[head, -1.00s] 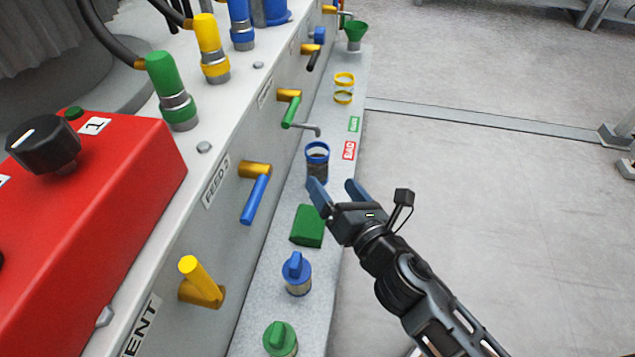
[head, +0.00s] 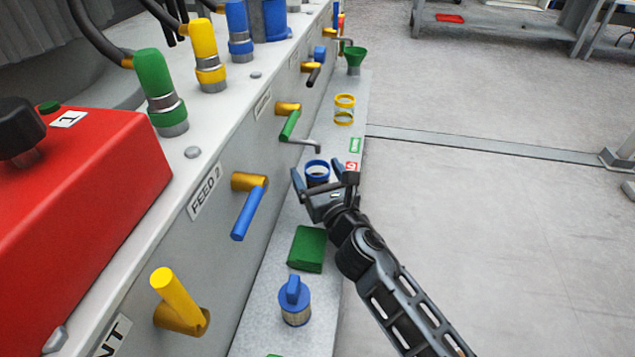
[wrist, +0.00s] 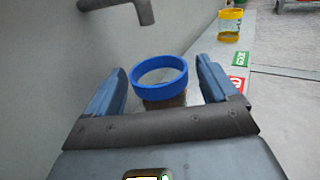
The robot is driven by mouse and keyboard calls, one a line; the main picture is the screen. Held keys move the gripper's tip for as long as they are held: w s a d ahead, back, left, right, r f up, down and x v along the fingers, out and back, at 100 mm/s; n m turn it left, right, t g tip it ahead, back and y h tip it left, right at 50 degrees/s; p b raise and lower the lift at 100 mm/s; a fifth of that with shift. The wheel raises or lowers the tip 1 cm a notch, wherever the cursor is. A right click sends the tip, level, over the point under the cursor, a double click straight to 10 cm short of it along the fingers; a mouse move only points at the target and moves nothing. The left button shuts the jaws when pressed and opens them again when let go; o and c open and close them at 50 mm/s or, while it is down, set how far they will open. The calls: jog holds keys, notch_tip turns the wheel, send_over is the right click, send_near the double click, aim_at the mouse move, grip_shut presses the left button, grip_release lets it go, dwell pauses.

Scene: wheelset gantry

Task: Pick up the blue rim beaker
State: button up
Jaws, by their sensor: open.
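The blue rim beaker (head: 317,170) stands upright on the narrow ledge beside the machine wall, with dark contents low in it. In the wrist view its blue rim (wrist: 160,78) shows between my two fingers, and its lower body is partly hidden by my gripper's palm. My gripper (head: 324,180) is open, with one finger to the left and one to the right of the beaker. I see a gap between the rim and each finger in the wrist view.
A grey spout (wrist: 142,10) sticks out above and behind the beaker. A blue lever (head: 248,213) juts from the wall nearby.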

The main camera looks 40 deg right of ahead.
jog(key=shift+x, duration=0.9)
jog(key=c, duration=1.2)
jog(key=shift+c, duration=0.2)
